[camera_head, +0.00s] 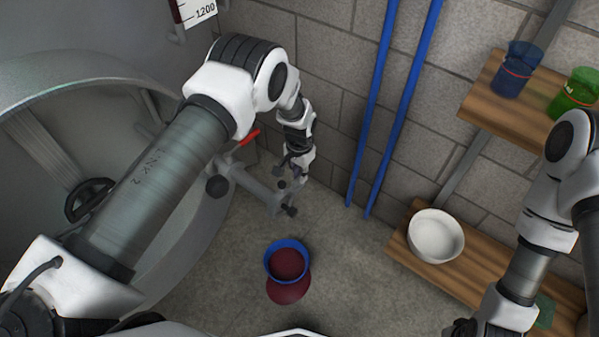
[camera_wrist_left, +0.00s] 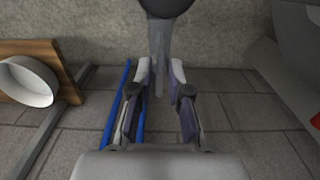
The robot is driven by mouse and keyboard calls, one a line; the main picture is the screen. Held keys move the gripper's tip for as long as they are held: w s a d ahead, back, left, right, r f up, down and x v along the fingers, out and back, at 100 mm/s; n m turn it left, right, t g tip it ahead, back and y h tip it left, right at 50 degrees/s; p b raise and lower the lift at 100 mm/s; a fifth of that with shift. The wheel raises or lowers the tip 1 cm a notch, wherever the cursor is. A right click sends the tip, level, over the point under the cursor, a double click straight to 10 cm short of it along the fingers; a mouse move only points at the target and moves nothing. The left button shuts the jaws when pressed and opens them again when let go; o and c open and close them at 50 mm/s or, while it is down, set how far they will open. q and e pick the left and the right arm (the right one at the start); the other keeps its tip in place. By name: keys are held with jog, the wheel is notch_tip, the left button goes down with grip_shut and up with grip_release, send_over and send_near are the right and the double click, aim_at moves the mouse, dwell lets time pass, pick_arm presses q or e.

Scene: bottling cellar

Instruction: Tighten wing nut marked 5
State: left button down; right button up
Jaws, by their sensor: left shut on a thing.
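My left gripper (camera_head: 287,190) is down beside the grey fitting with dark knobs (camera_head: 250,187) on the tank's side. In the left wrist view, its two fingers (camera_wrist_left: 162,75) are closed about a narrow grey bar (camera_wrist_left: 158,52), which runs up to a dark rounded end (camera_wrist_left: 165,6). I can read no number 5, and I cannot make out a wing-nut shape. My right arm comes down at the right; only a dark end part of it shows at the bottom edge, too cut off to judge its gripper.
The big round tank (camera_head: 60,75) with a black handwheel (camera_head: 90,199) fills the left. A red handle (camera_head: 249,137) is near my left arm. A blue-rimmed vessel (camera_head: 287,262) with dark red contents stands on the floor. Blue pipes (camera_head: 385,110) and a shelf with a white bowl (camera_head: 436,236) are right.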

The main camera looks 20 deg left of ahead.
pick_arm(q)
jog(key=shift+s+f, duration=0.2)
jog(key=c, duration=1)
grip_release()
jog(key=shift+w, duration=0.15)
jog(key=shift+c, duration=0.2)
jog(key=shift+r, duration=0.1)
notch_tip(320, 180, up, 12)
